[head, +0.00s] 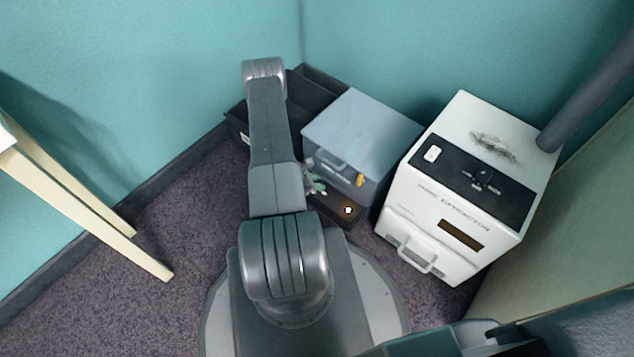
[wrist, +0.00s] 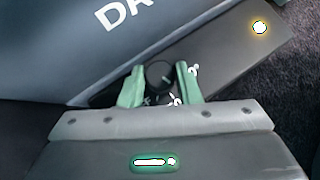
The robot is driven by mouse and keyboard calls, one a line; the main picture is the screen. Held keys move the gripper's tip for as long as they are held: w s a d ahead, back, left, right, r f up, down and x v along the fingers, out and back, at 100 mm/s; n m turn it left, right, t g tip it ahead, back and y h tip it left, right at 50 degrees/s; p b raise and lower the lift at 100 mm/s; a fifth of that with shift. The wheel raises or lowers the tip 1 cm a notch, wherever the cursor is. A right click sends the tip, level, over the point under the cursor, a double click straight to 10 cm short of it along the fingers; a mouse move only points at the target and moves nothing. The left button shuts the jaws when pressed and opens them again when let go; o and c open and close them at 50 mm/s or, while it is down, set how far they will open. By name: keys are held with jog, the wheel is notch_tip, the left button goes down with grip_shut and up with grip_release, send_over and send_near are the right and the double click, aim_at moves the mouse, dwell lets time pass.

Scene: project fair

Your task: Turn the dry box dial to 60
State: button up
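The dry box (head: 362,130) is a blue-grey box with a handle, in the corner in the head view. Its side with the letters "DR" (wrist: 122,14) shows in the wrist view. A dark panel (head: 335,208) at its foot has a lit lamp (wrist: 259,28). The black dial (wrist: 158,73) is on this panel, with small white marks beside it, partly hidden and too small to read. My gripper (wrist: 159,72) has its green fingers apart, one on each side of the dial, with slight gaps. In the head view my gripper (head: 315,184) is partly hidden by my arm.
A dark crate (head: 314,80) is behind the dry box. Pale table legs (head: 90,210) are at left. Carpet (head: 185,210) is clear between.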

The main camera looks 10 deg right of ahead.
jog(key=shift+s+n+t, duration=0.1)
jog(key=shift+n+t, duration=0.2)
jog(key=shift+s+d+n+t+y, duration=0.1)
jog(key=shift+n+t+y, duration=0.2)
jog(key=shift+n+t, duration=0.65)
jog(key=shift+s+n+t+y, duration=0.1)
jog(key=shift+n+t+y, duration=0.75)
jog(key=shift+n, duration=0.9)
jog(key=o, duration=0.7)
jog(key=shift+r, duration=0.1)
jog(key=p+v, duration=0.4)
jog(key=v, duration=0.9)
jog(key=shift+s+a, duration=0.25)
jog(key=shift+a, duration=0.1)
